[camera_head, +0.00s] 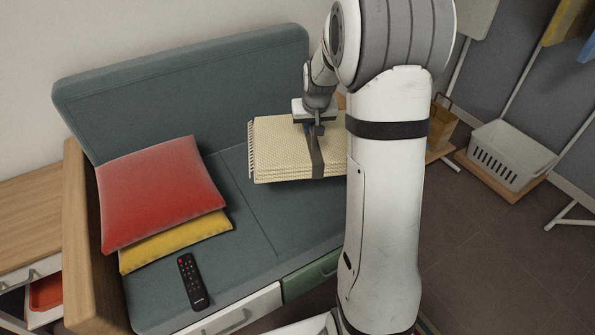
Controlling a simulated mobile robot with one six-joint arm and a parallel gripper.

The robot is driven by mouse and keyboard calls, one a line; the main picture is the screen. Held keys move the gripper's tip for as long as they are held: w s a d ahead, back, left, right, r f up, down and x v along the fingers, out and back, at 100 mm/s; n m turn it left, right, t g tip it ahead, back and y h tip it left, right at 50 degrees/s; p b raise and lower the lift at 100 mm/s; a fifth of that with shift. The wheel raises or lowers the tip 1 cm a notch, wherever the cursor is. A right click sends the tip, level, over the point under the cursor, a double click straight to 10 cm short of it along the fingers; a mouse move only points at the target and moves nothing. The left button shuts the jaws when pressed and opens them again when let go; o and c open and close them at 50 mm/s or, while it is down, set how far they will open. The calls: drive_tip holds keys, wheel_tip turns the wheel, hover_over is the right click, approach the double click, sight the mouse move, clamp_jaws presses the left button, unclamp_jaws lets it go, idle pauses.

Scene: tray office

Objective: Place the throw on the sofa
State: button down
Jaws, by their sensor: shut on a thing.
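The throw (276,151) is a folded, cream, textured bundle with a dark band around it and a fringe at its left end. My gripper (318,131) is shut on the throw at the band, from above. The throw is over the right part of the grey-green sofa (245,208); I cannot tell whether it touches the seat. My arm hides the throw's right end and the sofa's right end.
A red cushion (160,192) overlaps a yellow cushion (178,240) on the seat's left. A black remote (192,281) lies near the front edge. The middle seat is clear. A white basket (507,153) and a paper bag (441,128) stand at right.

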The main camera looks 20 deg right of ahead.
drive_tip(key=shift+w+d+f, duration=0.15)
drive_tip(key=shift+w+f, duration=0.05)
drive_tip(key=shift+f, duration=0.2)
wheel_tip(320, 180, down, 17)
drive_tip(key=b, duration=0.5)
drive_tip(key=shift+d, duration=0.1)
drive_tip(key=shift+f, duration=0.1)
drive_tip(key=c, duration=1.4)
unclamp_jaws()
